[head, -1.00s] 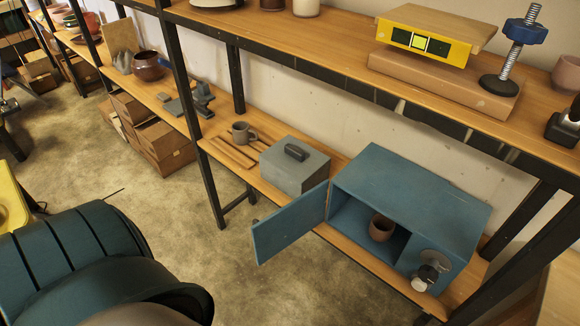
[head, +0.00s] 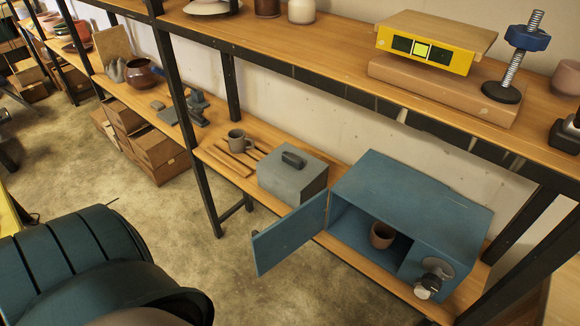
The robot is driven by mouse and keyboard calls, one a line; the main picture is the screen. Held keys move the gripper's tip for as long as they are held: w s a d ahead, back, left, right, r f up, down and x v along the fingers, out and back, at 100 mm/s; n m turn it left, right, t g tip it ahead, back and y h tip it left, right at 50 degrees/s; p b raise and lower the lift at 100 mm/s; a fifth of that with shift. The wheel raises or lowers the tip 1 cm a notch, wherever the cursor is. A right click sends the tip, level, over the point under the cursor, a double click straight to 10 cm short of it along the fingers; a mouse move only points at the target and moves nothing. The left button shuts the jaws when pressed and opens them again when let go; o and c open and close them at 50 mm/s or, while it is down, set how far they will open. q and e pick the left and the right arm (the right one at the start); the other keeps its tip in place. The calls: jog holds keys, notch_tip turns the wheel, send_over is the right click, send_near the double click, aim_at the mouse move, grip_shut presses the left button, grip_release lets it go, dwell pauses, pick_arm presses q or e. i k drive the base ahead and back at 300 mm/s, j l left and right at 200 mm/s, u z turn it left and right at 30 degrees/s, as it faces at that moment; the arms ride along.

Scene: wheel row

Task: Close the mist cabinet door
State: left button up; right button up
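The mist cabinet (head: 415,196) is a blue box on the lower wooden shelf at the right. Its door (head: 290,234) hangs open, hinged on the cabinet's left side and swung out to the left over the shelf's front edge. A brown cup (head: 382,235) stands inside the cabinet. A round dial with a knob (head: 432,278) is on the cabinet's front right panel. Neither of my grippers shows in the head view.
A grey box with a dark handle (head: 292,175) stands left of the cabinet, behind the door. A mug (head: 237,140) and wooden sticks lie farther left. A black shelf post (head: 185,125) rises left of them. The floor (head: 185,225) before the shelf is bare.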

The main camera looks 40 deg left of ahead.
aim_at(270, 246)
jog(key=j+z, duration=0.2)
jog(key=j, duration=0.35)
jog(key=j+z, duration=0.2)
jog(key=j, duration=0.4)
jog(key=j+z, duration=0.2)
jog(key=j, duration=0.35)
jog(key=j+z, duration=0.2)
jog(key=j, duration=0.35)
jog(key=k+j+z, duration=0.2)
jog(key=j, duration=0.35)
jog(key=i, duration=0.05)
